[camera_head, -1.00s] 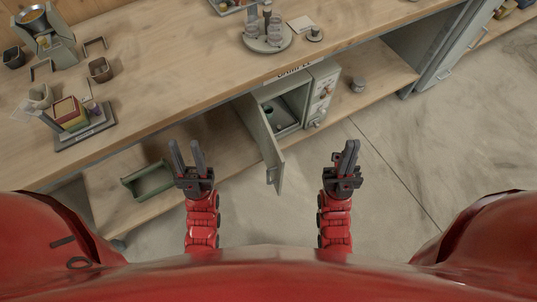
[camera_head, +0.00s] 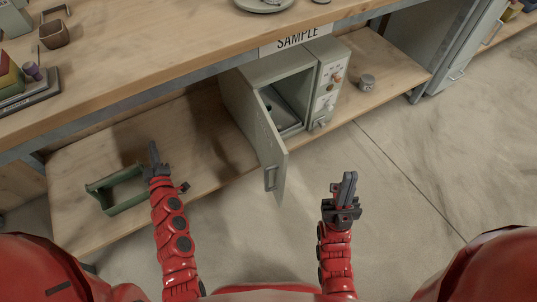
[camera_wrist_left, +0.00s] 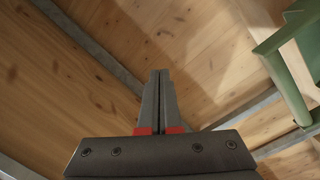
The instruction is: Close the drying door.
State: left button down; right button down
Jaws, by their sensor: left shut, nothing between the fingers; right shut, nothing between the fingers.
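The drying door (camera_head: 268,155) is the grey-green hinged door of a small oven (camera_head: 280,68) on the lower shelf. It stands wide open toward me, with a handle (camera_head: 270,178) near its free edge. The oven's dark inside shows. My left gripper (camera_head: 153,150) is shut and empty over the lower shelf, well left of the door. It also shows shut in the left wrist view (camera_wrist_left: 160,75). My right gripper (camera_head: 347,182) is shut and empty, to the right of the door and apart from it.
The worktop (camera_head: 150,60), with a SAMPLE label (camera_head: 297,39), overhangs the shelf. A small metal cup (camera_head: 367,82) stands right of the oven. The floor (camera_head: 400,160) at right is clear.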

pick_arm(q)
jog(key=w+d+f+g+h, duration=0.1)
jog(key=w+d+f+h, duration=0.1)
jog(key=d+f+h, duration=0.3)
jog(key=m+g+h, duration=0.9)
jog(key=m+h, duration=0.2)
jog(key=h, duration=0.8)
send_near(280, 148)
jog(key=b+x, duration=0.3)
jog(key=x, duration=0.2)
jog(key=shift+w+d+r, duration=0.1)
jog(key=shift+d, duration=0.3)
jog(key=shift+w+d+r, duration=0.1)
jog(key=shift+w+d, duration=0.1)
jog(key=shift+d, duration=0.3)
